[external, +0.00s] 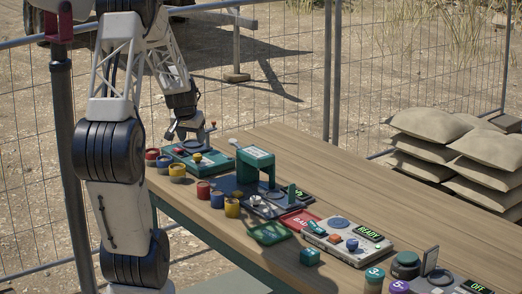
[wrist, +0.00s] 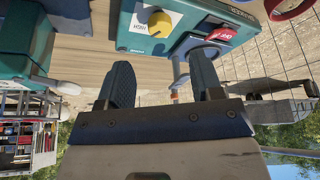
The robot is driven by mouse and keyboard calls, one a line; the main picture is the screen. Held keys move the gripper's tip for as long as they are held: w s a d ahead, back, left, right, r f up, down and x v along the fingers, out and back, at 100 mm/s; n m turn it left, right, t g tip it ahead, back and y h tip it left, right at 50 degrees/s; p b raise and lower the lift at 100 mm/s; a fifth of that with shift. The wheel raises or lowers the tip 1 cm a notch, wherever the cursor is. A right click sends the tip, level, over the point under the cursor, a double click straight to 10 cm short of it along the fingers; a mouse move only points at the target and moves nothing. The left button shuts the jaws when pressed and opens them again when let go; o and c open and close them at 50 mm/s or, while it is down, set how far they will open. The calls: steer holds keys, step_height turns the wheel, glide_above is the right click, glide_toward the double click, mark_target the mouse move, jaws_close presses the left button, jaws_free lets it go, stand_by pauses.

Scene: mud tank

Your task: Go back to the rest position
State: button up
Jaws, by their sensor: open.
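My gripper (external: 190,130) is open and empty, fingers apart, above the far left end of the wooden table. It hangs just over a teal control box (external: 205,160) with a yellow knob (external: 197,157). In the wrist view, the two dark fingers (wrist: 165,82) show with nothing between them. The teal box (wrist: 140,42) appears beyond them, with the yellow knob (wrist: 158,24) and a red-labelled switch (wrist: 216,34). Whether a fingertip touches the box's lever is hard to tell.
A teal arch (external: 256,157) stands right of the box. Red, blue and yellow cups (external: 204,191) line the near edge. A grey READY panel (external: 345,240), a red tray (external: 299,221) and numbered pieces (external: 375,275) lie farther right. Sandbags (external: 440,150) and a wire fence stand behind.

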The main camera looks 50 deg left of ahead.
steer(key=d+r+m+h, duration=0.1)
steer(key=d+r, duration=0.3)
steer(key=d, duration=0.5)
steer(key=s+d+r+m, duration=0.1)
steer(key=d+r, duration=0.2)
steer(key=d, duration=0.5)
steer(key=d+r+m+h, duration=0.1)
steer(key=d+r, duration=0.3)
steer(key=d, duration=0.5)
steer(key=s+d+r+m+g, duration=0.1)
steer(key=s+d+r+m, duration=0.2)
steer(key=s+d, duration=1.3)
steer(key=d, duration=0.3)
steer(key=shift+d+m+h, duration=0.25)
steer(key=shift+m+h, duration=0.05)
steer(key=shift+w+r, duration=0.1)
steer(key=shift+w, duration=0.05)
stand_by(0.8)
